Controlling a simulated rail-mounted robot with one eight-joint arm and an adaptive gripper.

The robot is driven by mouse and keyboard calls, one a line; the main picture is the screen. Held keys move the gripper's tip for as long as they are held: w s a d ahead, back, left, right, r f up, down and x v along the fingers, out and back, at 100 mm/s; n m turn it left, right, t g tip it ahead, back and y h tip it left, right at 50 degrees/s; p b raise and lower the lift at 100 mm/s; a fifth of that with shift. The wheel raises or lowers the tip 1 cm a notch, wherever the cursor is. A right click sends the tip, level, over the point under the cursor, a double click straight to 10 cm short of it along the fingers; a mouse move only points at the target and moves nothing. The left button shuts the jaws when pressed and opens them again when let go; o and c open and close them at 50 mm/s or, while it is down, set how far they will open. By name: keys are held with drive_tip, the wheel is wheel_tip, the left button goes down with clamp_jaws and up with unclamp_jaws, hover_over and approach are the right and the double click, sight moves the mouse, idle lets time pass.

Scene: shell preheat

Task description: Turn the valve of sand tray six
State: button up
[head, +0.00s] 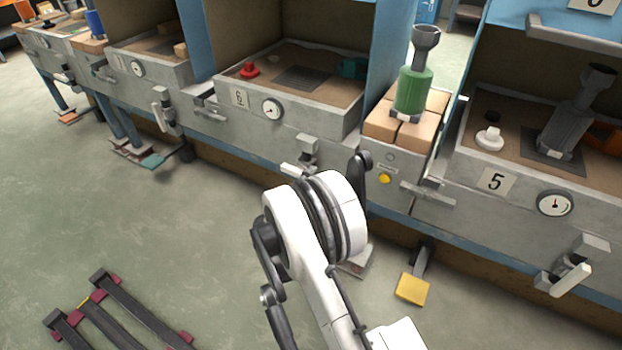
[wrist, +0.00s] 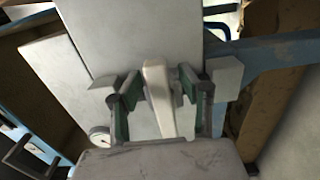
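Sand tray six (head: 310,112) is a grey tray with a "6" label and a dial gauge (head: 272,109) on its front, in the middle of the head view. Its valve (head: 308,147) sits on the front face to the right of the gauge, with a pale handle partly hidden behind my arm. In the wrist view the pale valve handle (wrist: 158,98) stands between the two green-padded fingers of my gripper (wrist: 163,108). The gripper is open around the handle, with a gap visible on each side. In the head view my arm hides most of the gripper.
Sand tray five (head: 520,215) is at the right, with its own valve (head: 565,278). A brick stand with a green burner (head: 412,92) is between the trays. Foot pedals, one yellow (head: 412,288), stand below. A dark rack (head: 120,315) lies on the open floor.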

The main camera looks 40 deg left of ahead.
drive_tip(key=s+d, duration=0.2)
drive_tip(key=s, duration=0.9)
drive_tip(key=shift+s, duration=0.4)
drive_tip(key=shift+w, duration=0.1)
